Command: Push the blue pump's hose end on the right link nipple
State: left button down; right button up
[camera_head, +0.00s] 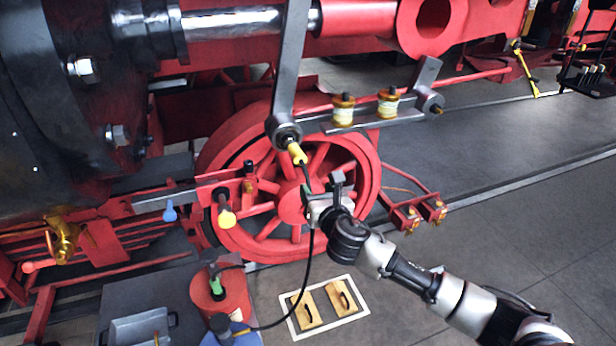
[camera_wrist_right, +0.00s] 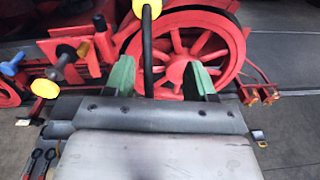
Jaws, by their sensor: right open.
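The blue pump (camera_head: 246,338) stands at the bottom of the head view, partly cut off. Its black hose (camera_head: 310,248) curves right and up past my right gripper. The yellow hose end (camera_head: 297,153) is at the lower joint (camera_head: 285,136) of the hanging grey lever and appears to touch it; I cannot tell how far it is pushed on. My right gripper (camera_head: 315,202) is open below it. In the right wrist view, the hose (camera_wrist_right: 147,50) runs upright between the spread green fingertips (camera_wrist_right: 160,78), with yellow at its top. My left gripper is not in view.
A second yellow-ended fitting (camera_head: 227,219) sits on the left, near a blue knob (camera_head: 170,213). A red spoked wheel (camera_head: 265,190) is behind my gripper. A red can (camera_head: 230,298) and grey tray (camera_head: 135,328) stand below. A white-framed board (camera_head: 350,316) lies on open floor.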

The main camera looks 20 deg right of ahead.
aim_at(301, 161)
jog(key=shift+n+t+y, duration=0.3)
jog(key=shift+n+t, duration=0.1)
jog(key=shift+n, duration=0.5)
jog(key=w+r, duration=0.1)
jog(key=w, duration=0.1)
jog(key=w+a+r+b, duration=0.1)
jog(key=w, duration=0.2)
jog(key=w+r+b, duration=0.1)
jog(key=w, duration=0.1)
jog(key=shift+w+a+r, duration=0.2)
jog(key=shift+r, duration=0.15)
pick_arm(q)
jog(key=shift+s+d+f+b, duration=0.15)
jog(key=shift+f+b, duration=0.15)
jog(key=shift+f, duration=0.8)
pick_arm(e)
jog(key=shift+w+a, duration=0.1)
jog(key=shift+w, duration=0.55)
jog(key=c, duration=0.9)
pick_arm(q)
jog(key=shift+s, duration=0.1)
